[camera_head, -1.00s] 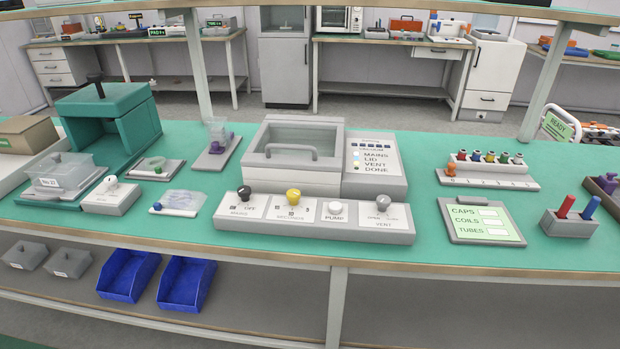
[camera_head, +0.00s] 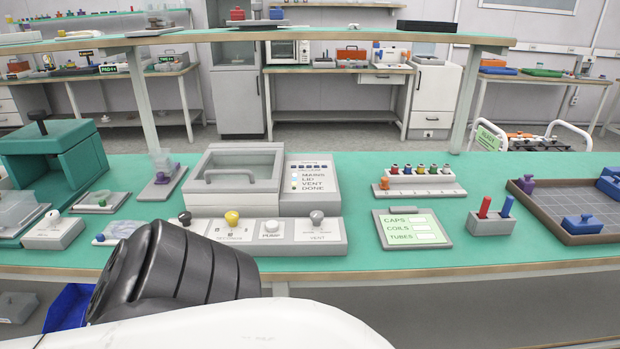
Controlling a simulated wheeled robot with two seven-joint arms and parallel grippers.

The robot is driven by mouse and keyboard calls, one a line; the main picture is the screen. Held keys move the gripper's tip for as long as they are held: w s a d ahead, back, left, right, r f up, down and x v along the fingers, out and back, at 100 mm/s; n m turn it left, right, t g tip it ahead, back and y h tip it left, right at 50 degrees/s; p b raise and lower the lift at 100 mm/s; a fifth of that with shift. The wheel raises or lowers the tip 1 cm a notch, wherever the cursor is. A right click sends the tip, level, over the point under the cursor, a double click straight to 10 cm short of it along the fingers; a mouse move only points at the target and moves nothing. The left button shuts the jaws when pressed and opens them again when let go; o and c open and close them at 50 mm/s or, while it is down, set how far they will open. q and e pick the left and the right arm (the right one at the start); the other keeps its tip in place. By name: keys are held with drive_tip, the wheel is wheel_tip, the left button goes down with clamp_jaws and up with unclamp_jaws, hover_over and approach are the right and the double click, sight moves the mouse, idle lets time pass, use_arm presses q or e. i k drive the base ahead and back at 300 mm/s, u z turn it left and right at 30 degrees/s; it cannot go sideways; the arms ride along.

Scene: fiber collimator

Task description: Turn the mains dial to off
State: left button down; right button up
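The mains dial (camera_head: 185,217) is the dark knob at the left end of the grey control panel (camera_head: 322,248). Its label and lower surroundings are hidden behind a black and white link of one of my arms, so I cannot tell its setting. Right of it on the panel are a yellow knob (camera_head: 232,218), a white pump button (camera_head: 271,226) and a grey vent knob (camera_head: 317,216). The instrument display (camera_head: 312,178) behind lists mains, lid, vent and done. Neither of my grippers is in view.
The lidded grey chamber (camera_head: 236,169) stands behind the panel. A small grey box (camera_head: 55,232) and a teal press (camera_head: 55,160) are at the left. A caps-coils-tubes board (camera_head: 412,229), a pen holder (camera_head: 490,222) and a brown tray (camera_head: 570,215) are at the right.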

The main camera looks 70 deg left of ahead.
sight(185, 218)
drive_tip(key=u, duration=4.65)
